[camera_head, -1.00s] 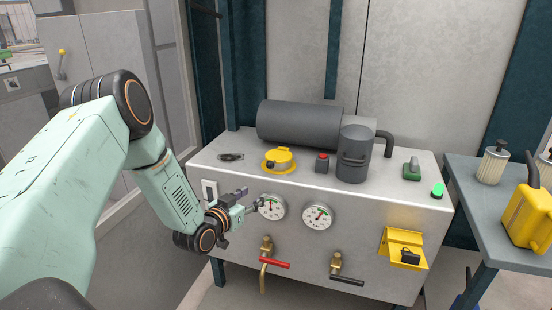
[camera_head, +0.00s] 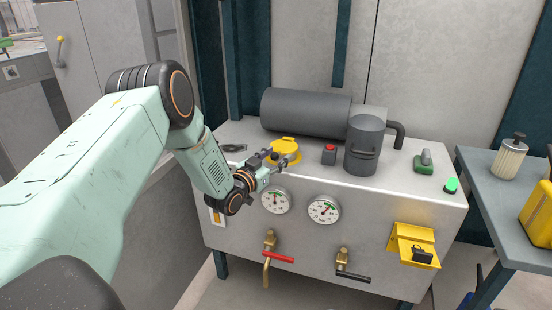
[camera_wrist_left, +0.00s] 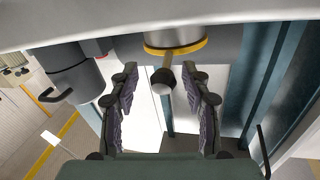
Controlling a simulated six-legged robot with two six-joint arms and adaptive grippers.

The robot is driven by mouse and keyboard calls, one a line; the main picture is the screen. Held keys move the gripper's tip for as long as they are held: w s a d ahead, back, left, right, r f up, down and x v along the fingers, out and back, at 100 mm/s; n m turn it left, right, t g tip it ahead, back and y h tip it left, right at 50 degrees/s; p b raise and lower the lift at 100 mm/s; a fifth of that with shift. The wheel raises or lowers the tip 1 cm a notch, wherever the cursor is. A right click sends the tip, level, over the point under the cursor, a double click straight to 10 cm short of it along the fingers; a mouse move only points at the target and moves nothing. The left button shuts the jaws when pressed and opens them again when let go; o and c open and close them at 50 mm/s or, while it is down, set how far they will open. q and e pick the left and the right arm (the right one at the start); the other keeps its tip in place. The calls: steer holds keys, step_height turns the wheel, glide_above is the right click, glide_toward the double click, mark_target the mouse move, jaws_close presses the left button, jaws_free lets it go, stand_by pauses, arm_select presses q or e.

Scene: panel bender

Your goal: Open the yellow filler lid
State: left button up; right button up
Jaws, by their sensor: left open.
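The yellow filler lid (camera_head: 287,146) sits on top of the grey machine cabinet, toward its left side. It looks closed, lying flat on its filler neck. My left gripper (camera_head: 277,160) is open and empty at the front of the lid and partly covers it. In the left wrist view the open fingers (camera_wrist_left: 160,100) stand either side of a dark round knob (camera_wrist_left: 163,76) on a short stem, under the yellow rim (camera_wrist_left: 175,50). I cannot tell whether the fingers touch it. My right gripper is not in view.
A red button box (camera_head: 329,155) and a grey upright cylinder (camera_head: 364,150) stand right of the lid. A large horizontal cylinder (camera_head: 305,110) lies behind. Gauges (camera_head: 276,200) and valve handles are on the cabinet front. A side table (camera_head: 490,190) stands at right.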

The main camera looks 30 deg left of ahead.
arm_select(q)
steer(key=shift+r, duration=0.2)
steer(key=shift+w+a+f, duration=0.1)
steer(key=shift+a+f, duration=0.1)
steer(key=shift+a, duration=0.05)
steer(key=shift+w+f, duration=0.1)
steer(key=shift+w, duration=0.05)
steer(key=shift+c, duration=0.5)
steer(key=shift+d, duration=0.1)
steer(key=shift+c, duration=0.9)
steer(key=shift+d+r, duration=0.1)
steer(key=shift+r, duration=0.1)
steer(key=c, duration=0.3)
steer(key=shift+s+f, duration=0.1)
steer(key=shift+s, duration=0.1)
jaws_close()
steer(key=shift+f, duration=0.1)
